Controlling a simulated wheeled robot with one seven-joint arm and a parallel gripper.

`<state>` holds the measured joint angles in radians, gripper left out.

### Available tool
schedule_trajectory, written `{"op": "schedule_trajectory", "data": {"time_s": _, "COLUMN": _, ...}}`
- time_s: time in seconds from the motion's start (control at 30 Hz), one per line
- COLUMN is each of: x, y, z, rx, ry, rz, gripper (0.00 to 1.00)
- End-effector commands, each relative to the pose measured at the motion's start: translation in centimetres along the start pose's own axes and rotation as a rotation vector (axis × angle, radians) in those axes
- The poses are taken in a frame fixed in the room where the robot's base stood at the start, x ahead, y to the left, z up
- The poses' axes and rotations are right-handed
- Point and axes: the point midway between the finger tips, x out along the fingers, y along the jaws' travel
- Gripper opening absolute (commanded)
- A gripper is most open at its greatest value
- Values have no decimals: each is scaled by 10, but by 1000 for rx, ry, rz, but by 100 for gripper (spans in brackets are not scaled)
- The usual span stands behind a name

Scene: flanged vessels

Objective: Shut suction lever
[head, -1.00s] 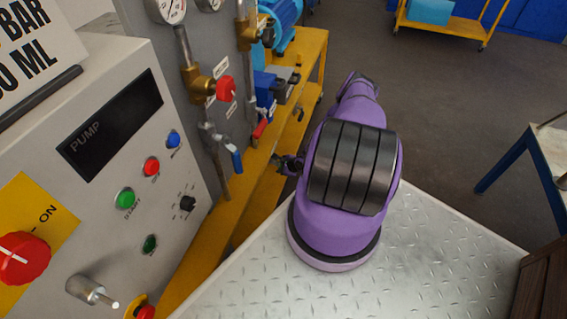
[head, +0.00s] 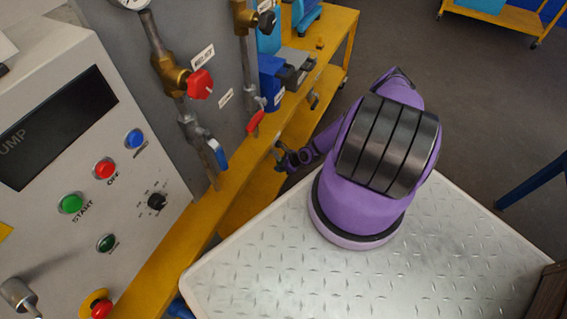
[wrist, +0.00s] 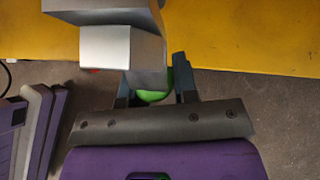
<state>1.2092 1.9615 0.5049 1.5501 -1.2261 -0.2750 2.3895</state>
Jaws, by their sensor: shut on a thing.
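My gripper (head: 279,154) is at the yellow bench, low beside the pipes, and is small in the head view. In the wrist view its two dark fingers (wrist: 156,90) are around a green rounded part (wrist: 153,97), shut on it. This green part shows below a grey block (wrist: 112,50), which hides its upper side. I cannot tell from the frames whether it is the suction lever. On the pipes in the head view, a blue-handled lever (head: 218,155) and a red-handled lever (head: 256,121) both hang apart from my gripper. The labels are too small to read.
A control panel (head: 60,130) with buttons stands at the left. A red valve knob (head: 200,84) is on the brass pipe fitting. The yellow bench (head: 190,235) runs along the pipes. A grey chequered plate (head: 370,280) lies in front.

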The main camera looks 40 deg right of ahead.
Motion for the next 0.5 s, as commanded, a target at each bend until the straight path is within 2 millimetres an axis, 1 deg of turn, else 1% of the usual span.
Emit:
{"op": "schedule_trajectory", "data": {"time_s": 0.27, "x": 0, "y": 1, "z": 2, "rx": 5, "ry": -3, "rz": 1, "gripper": 0}}
{"op": "schedule_trajectory", "data": {"time_s": 0.3, "x": 0, "y": 1, "z": 2, "rx": 5, "ry": -3, "rz": 1, "gripper": 34}}
{"op": "schedule_trajectory", "data": {"time_s": 0.37, "x": 0, "y": 1, "z": 2, "rx": 5, "ry": -2, "rz": 1, "gripper": 48}}
{"op": "schedule_trajectory", "data": {"time_s": 0.4, "x": 0, "y": 1, "z": 1, "rx": 4, "ry": -2, "rz": 1, "gripper": 53}}
{"op": "schedule_trajectory", "data": {"time_s": 0.5, "x": 0, "y": 1, "z": 1, "rx": 4, "ry": -2, "rz": 0, "gripper": 53}}
